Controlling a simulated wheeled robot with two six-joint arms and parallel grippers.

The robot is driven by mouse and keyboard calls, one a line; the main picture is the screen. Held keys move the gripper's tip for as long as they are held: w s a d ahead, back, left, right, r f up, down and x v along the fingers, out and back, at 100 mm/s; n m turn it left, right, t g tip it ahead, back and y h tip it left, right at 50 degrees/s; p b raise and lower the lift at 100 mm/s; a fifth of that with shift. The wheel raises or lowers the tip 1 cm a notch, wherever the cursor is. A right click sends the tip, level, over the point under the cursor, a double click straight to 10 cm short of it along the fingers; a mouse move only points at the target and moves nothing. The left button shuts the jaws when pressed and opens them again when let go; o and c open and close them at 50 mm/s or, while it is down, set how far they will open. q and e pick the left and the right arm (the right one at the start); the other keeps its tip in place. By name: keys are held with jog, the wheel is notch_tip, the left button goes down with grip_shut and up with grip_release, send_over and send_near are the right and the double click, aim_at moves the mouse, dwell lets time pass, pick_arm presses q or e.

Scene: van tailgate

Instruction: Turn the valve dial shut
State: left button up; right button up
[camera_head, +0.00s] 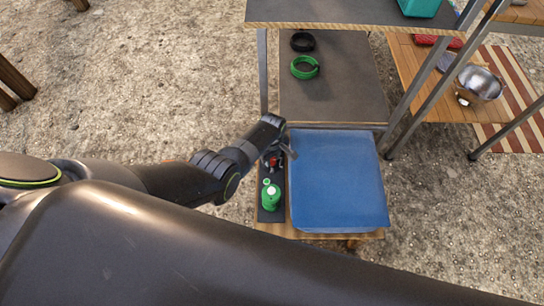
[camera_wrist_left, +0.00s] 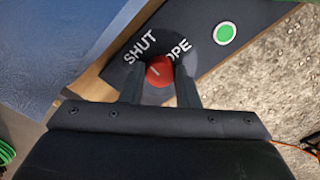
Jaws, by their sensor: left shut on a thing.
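The valve dial is a small red knob (camera_wrist_left: 159,71) with a short pale line on its face. It sits on a dark panel (camera_wrist_left: 202,62) lettered SHUT on one side and OPE on the other, the rest of that word being covered. My left gripper (camera_wrist_left: 160,88) is shut on the dial, one finger on each side. In the head view, my left gripper (camera_head: 277,157) reaches down over the panel, and a bit of the red dial (camera_head: 273,162) shows beside it. My right gripper is not in view.
A blue slab (camera_head: 338,180) lies right beside the panel. A green canister-like object (camera_head: 270,197) stands at the panel's near end. A green disc (camera_wrist_left: 225,33) with a pale rim is on the panel. Behind is a shelf with a green ring (camera_head: 305,67) and a black ring (camera_head: 302,42).

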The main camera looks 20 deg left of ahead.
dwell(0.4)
pick_arm(q)
jog(key=o, duration=1)
jog(key=shift+c, duration=0.2)
